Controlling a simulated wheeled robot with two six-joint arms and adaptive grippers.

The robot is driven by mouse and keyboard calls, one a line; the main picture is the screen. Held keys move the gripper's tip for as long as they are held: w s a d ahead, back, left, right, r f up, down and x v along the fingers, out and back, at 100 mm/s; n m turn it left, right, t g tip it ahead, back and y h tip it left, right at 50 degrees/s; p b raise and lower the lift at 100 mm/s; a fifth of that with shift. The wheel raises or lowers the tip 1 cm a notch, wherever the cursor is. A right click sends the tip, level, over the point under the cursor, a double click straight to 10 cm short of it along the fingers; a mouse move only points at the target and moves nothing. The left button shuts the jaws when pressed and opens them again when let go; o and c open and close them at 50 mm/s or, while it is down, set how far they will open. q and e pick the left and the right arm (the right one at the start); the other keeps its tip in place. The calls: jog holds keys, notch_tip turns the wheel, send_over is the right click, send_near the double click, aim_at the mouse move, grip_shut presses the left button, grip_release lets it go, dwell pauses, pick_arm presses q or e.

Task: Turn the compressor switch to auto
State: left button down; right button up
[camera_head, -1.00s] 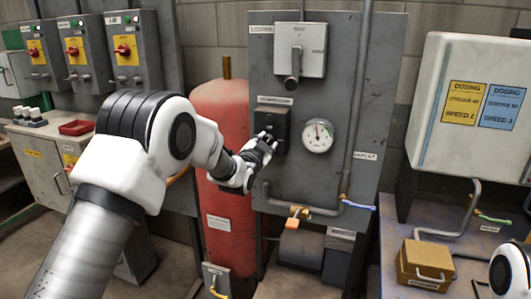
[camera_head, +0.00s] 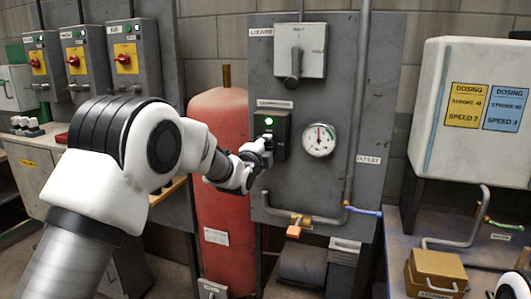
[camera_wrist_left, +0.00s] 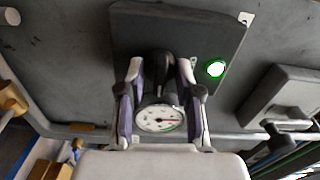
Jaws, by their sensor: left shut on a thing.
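The compressor switch box (camera_head: 281,139) is a dark box on the grey panel, with a lit green lamp (camera_head: 269,121) on its face. In the left wrist view the box's dark face (camera_wrist_left: 211,35) fills the top, and its lamp glows green (camera_wrist_left: 215,68). My left gripper (camera_head: 266,146) is at the front of the box. In the left wrist view its fingers (camera_wrist_left: 159,85) stand on both sides of the black switch knob (camera_wrist_left: 160,66) and are shut on it. The knob's pointing direction cannot be made out. My right gripper is not in view.
A pressure gauge (camera_head: 319,140) is right of the box, and the louvre switch (camera_head: 300,52) is above it. A red tank (camera_head: 217,150) stands behind my left arm. Pipes and a valve (camera_head: 294,229) run below. A dosing tank (camera_head: 472,108) stands at right.

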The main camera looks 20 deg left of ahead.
pick_arm(q)
jog(key=shift+r+m, duration=0.15)
jog(key=shift+m, duration=0.45)
jog(key=c, duration=1.1)
grip_release()
jog(key=o, duration=0.3)
jog(key=s, duration=1.2)
jog(key=shift+a, duration=0.15)
